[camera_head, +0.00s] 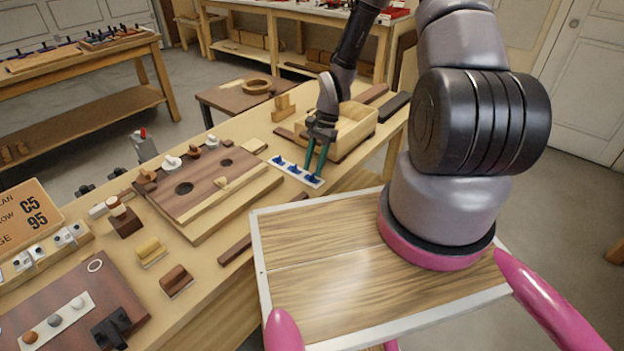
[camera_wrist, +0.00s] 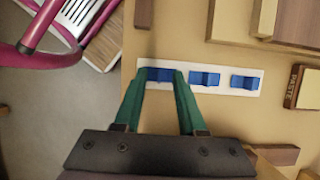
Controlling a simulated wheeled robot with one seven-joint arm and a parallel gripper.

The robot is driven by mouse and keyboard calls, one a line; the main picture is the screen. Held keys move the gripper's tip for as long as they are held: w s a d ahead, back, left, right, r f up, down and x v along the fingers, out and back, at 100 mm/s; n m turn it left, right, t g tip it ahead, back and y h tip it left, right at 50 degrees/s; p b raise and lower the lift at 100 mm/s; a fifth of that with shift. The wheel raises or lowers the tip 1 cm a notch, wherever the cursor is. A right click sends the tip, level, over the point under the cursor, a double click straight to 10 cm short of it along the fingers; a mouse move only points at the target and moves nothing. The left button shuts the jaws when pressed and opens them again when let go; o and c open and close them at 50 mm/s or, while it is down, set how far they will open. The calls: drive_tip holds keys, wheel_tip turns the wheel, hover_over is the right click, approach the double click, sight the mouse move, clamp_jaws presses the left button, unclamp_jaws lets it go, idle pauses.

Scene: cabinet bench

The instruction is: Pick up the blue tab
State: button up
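A white strip (camera_head: 285,168) with three blue tabs lies on the bench, and it also shows in the wrist view (camera_wrist: 222,89). In the wrist view the left blue tab (camera_wrist: 159,74) lies between my fingertips; the middle tab (camera_wrist: 204,79) and the right tab (camera_wrist: 243,82) are clear of them. My gripper (camera_head: 314,173) points down at the strip's near right end in the head view, with its two teal fingers apart. It is open in the wrist view (camera_wrist: 162,77). Whether the fingertips touch the left tab cannot be told.
A wooden tray (camera_head: 350,128) stands just behind my gripper. A brown board (camera_head: 205,178) with holes and knobs lies to the left. In the wrist view a block marked PASTE (camera_wrist: 307,88) lies right of the strip.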

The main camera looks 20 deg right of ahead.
sight(312, 177)
drive_tip(key=shift+x, duration=1.1)
clamp_jaws()
